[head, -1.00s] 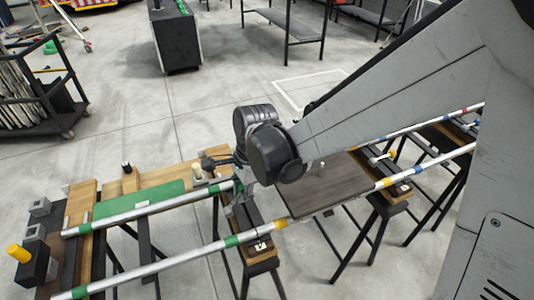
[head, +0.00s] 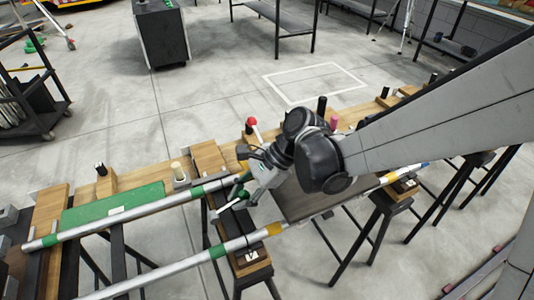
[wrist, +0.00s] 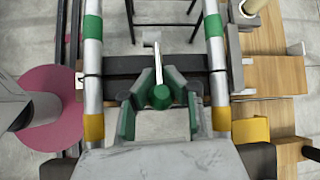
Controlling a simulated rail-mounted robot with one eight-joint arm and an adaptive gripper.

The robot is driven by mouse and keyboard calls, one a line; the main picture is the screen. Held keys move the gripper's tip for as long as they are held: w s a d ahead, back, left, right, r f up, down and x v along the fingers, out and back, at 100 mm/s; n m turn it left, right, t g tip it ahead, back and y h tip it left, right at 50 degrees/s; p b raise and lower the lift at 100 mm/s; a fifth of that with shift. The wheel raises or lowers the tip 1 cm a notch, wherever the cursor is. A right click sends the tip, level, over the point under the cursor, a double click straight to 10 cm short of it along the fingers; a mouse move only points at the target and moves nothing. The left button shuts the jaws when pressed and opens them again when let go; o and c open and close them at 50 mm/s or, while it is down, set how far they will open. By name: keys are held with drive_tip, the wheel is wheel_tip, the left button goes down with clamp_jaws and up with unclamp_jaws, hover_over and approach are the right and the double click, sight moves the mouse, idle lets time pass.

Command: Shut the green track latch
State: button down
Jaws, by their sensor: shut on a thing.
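The green track latch shows in the wrist view as a green knob (wrist: 160,97) with a thin pale lever pointing up the picture. It sits between two metal track tubes with green bands. In the head view its pale lever (head: 231,199) shows by the ends of the green-banded tubes (head: 150,211). My gripper (head: 247,185) reaches down to it from the right. In the wrist view the jaws close in from both sides on the green knob, and part of the latch's base is hidden by them.
A dark plate (head: 310,197) lies right of the latch, between sawhorses. A red-topped lever (head: 252,122) and a pink cylinder (head: 334,122) stand behind my gripper. A green board (head: 113,204) lies left behind the tubes.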

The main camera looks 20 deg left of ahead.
idle(0.3)
drive_tip(key=c, duration=1.5)
unclamp_jaws()
drive_tip(key=v, duration=1.1)
drive_tip(key=shift+w+d+r, duration=0.1)
drive_tip(key=shift+w+r, duration=0.05)
drive_tip(key=shift+r, duration=0.1)
drive_tip(key=shift+w+d+r, duration=0.1)
drive_tip(key=shift+d+r, duration=0.05)
